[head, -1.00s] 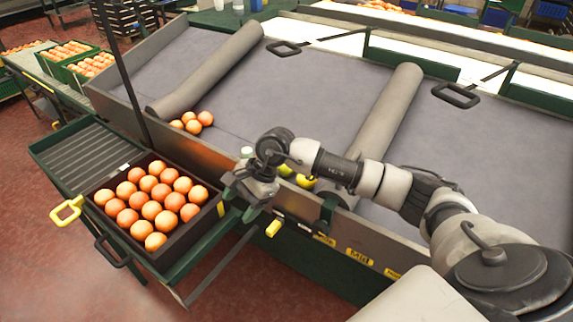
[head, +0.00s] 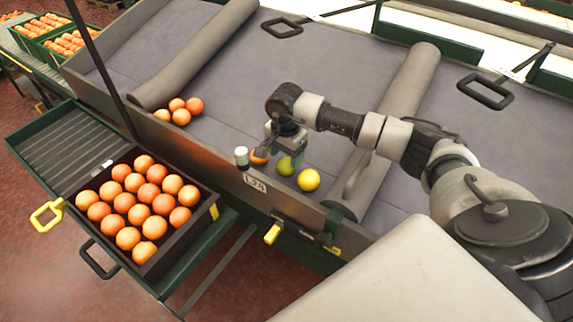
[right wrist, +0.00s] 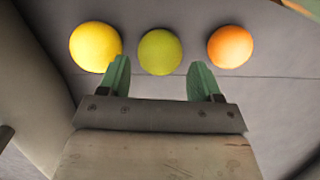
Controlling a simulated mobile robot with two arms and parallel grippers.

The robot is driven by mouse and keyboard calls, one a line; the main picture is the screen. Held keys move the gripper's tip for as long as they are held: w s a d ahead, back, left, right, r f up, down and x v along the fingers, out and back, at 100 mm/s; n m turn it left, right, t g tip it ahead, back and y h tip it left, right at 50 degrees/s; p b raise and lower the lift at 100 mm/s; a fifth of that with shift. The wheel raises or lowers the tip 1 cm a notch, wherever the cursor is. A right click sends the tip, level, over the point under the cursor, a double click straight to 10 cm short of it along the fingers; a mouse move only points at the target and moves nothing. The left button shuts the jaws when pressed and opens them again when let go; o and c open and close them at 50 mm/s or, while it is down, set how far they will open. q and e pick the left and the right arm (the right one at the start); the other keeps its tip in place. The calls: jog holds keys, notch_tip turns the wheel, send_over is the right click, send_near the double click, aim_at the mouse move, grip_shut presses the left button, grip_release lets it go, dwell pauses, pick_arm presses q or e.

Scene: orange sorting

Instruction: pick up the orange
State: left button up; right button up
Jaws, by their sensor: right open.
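Three fruits lie in a row on the grey sorting surface along its front wall. The orange (head: 259,157) is at the left in the head view, partly covered by my right gripper (head: 284,147). A green fruit (head: 285,166) is in the middle and a yellow fruit (head: 308,180) at the right. In the right wrist view the orange (right wrist: 230,46) is at the right, the green fruit (right wrist: 159,51) in the middle and the yellow fruit (right wrist: 95,47) at the left. My right gripper (right wrist: 159,76) is open and empty, its gap facing the green fruit. My left gripper is not seen.
Several more oranges (head: 180,110) lie beside the left grey roll (head: 195,55). Another roll (head: 410,90) bounds the right side. A dark crate full of oranges (head: 200,222) stands in front on a green stand. A small white-capped cylinder (head: 241,154) is on the front wall.

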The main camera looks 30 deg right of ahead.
aim_at(286, 160)
notch_tip(286, 160, down, 4)
jog(key=shift+d+f+p, duration=0.15)
jog(key=shift+f+p, duration=0.05)
jog(key=shift+p, duration=0.25)
jog(key=shift+f, duration=0.2)
jog(key=shift+w, duration=0.1)
jog(key=shift+c, duration=0.7)
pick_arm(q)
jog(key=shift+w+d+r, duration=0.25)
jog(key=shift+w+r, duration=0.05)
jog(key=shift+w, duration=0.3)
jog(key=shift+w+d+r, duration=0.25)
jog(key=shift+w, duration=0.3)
pick_arm(e)
jog(key=c, duration=0.4)
jog(key=shift+r, duration=0.1)
jog(key=shift+c, duration=0.2)
